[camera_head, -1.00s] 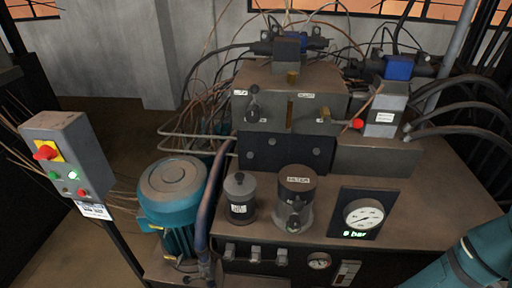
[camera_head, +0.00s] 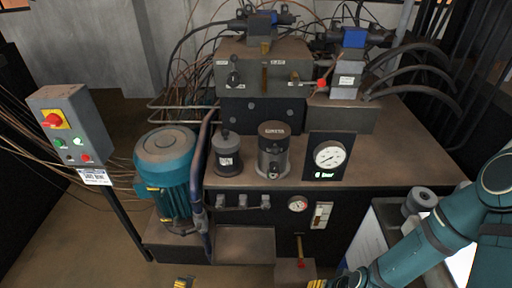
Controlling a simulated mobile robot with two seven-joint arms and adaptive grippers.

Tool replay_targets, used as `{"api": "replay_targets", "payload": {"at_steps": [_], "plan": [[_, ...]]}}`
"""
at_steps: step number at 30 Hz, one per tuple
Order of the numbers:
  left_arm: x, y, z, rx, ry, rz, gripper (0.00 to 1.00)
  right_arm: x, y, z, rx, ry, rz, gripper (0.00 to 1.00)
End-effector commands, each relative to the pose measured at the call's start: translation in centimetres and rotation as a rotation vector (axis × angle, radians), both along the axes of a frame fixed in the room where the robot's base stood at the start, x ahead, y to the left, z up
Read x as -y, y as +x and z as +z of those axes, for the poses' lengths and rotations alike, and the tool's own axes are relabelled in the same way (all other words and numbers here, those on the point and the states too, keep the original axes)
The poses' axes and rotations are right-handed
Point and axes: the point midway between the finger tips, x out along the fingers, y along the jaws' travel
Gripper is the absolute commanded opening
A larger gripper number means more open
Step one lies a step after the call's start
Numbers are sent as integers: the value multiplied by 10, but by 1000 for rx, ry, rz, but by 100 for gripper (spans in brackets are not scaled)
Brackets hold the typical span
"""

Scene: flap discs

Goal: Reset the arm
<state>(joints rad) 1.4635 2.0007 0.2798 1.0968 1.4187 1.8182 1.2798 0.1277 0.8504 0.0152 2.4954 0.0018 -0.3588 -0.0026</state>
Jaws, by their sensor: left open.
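My left gripper (camera_head: 183,283) shows only as a small yellow-and-dark piece at the bottom edge, left of the middle. It is open; most of it is cut off, and nothing shows in it. My teal right arm (camera_head: 440,240) comes in from the right and slopes down to the bottom edge. A yellow-and-black piece shows beside its lower end, and I cannot tell which part it is. No right gripper fingers can be made out.
A hydraulic power unit fills the middle, with a teal motor (camera_head: 168,165), filter canister (camera_head: 273,155) and gauge (camera_head: 329,155). A control box (camera_head: 70,130) with a red knob stands left on a post. A grey cabinet (camera_head: 372,235) stands right. Floor is bare at bottom left.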

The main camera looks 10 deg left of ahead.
Motion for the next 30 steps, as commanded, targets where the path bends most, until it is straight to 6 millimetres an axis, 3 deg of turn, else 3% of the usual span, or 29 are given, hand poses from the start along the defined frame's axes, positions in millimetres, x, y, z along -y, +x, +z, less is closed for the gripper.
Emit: {"api": "replay_targets", "payload": {"at_steps": [3,8,12,15,19,24,30], "plan": [[47,33,11,-73,118,-210,63,0,1,0,3,-1,0,47],[129,51,25,-131,384,-541,63,0,1,0,2,1,0,47],[201,32,38,-92,737,-869,63,0,1,0,2,0,0,47],[235,2,45,9,1031,-1083,63,0,1,0,2,0,0,47],[253,-40,52,241,1425,-1305,63,0,1,0,2,0,0,47],[243,-76,68,710,1928,-1462,63,0,1,0,2,0,0,47],[223,-79,100,1376,2377,-1393,63,0,1,0,2,0,0,47]]}}
